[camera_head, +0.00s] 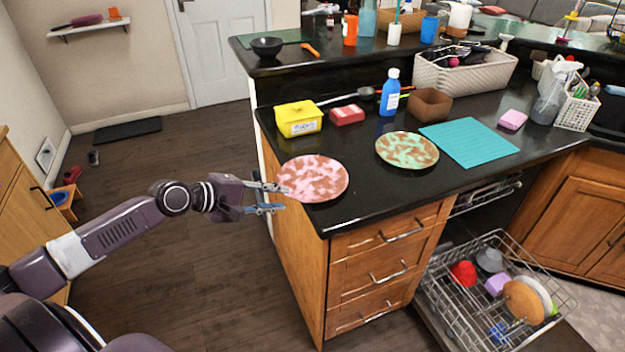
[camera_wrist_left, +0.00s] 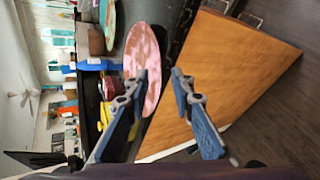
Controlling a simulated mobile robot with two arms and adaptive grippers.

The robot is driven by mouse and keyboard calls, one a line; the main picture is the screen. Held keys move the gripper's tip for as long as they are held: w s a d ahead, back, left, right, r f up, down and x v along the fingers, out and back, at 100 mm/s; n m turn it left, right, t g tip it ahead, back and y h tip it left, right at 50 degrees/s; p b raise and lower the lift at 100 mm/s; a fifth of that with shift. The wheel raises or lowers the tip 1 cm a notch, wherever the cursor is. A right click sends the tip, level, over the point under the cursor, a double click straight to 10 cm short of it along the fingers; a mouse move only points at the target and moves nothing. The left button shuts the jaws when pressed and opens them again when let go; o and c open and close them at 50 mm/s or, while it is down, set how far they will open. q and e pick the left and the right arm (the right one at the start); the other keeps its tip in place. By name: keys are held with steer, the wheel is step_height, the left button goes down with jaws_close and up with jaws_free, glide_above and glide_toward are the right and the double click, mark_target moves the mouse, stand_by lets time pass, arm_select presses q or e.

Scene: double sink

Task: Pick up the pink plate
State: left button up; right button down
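The pink plate (camera_head: 314,178) has brown blotches and lies at the left corner of the black counter. My left gripper (camera_head: 276,197) is at the plate's left edge, reaching in from the left. In the left wrist view, its two blue-grey fingers (camera_wrist_left: 160,80) are apart. One finger overlaps the pink plate (camera_wrist_left: 144,52) in that picture, and the other is in front of the wooden cabinet side. The near rim shows in the gap between the fingers; I cannot tell whether either finger touches it. My right gripper is not in view.
A green blotched plate (camera_head: 407,150) lies to the right, by a teal mat (camera_head: 469,142). A yellow box (camera_head: 298,119), a red block (camera_head: 347,115) and a blue bottle (camera_head: 390,93) stand behind. An open dishwasher rack (camera_head: 462,323) is below right. The front counter corner is clear.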

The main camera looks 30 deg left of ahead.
arm_select(q)
steer(key=shift+p+x, duration=0.4)
steer(key=shift+x, duration=1.75)
steer(key=shift+r, duration=0.1)
steer(key=shift+c, duration=0.7)
steer(key=shift+d, duration=0.1)
jaws_close()
